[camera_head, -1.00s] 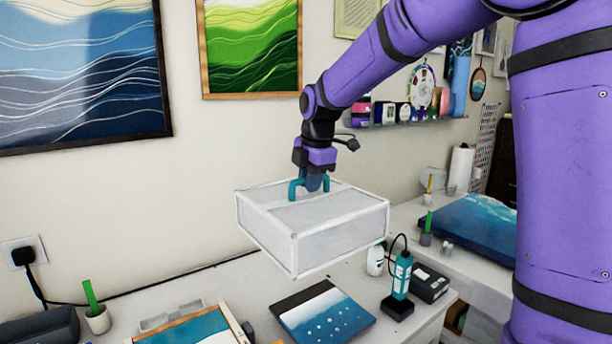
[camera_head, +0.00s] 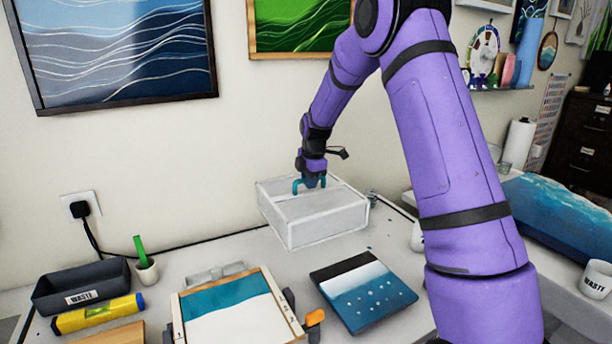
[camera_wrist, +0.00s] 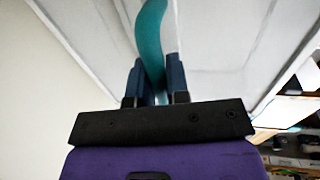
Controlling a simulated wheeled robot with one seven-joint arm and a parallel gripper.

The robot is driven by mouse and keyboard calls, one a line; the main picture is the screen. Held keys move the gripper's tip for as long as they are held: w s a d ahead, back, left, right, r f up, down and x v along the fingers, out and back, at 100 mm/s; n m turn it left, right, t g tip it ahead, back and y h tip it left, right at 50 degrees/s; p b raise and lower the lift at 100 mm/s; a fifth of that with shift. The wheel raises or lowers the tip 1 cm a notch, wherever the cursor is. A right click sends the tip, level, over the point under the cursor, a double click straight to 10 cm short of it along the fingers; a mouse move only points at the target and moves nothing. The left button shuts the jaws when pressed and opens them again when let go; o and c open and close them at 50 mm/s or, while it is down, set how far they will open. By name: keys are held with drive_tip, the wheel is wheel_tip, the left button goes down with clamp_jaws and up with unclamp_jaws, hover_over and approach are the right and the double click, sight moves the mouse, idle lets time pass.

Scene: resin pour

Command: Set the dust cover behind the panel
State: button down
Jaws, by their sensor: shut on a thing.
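The dust cover (camera_head: 318,218) is a pale, see-through box with white edges and a teal handle (camera_head: 297,184) on top. My gripper (camera_head: 311,181) is shut on that handle from above. In the wrist view my gripper (camera_wrist: 158,85) has both dark fingers against the teal handle (camera_wrist: 151,40), with the dust cover (camera_wrist: 215,50) beyond. The cover is near the back of the table, close to the wall; I cannot tell whether its underside touches the tabletop. The panel (camera_head: 362,292), painted black, white and blue with pale dots, lies flat in front of the cover.
A wooden frame with a teal-and-white panel (camera_head: 232,315) and an orange-handled clamp (camera_head: 314,317) are at front centre. A cable runs along the wall. My arm hides part of the right side.

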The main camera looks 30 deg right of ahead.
drive_tip(key=shift+f, duration=3.9)
drive_tip(key=c, duration=1)
unclamp_jaws()
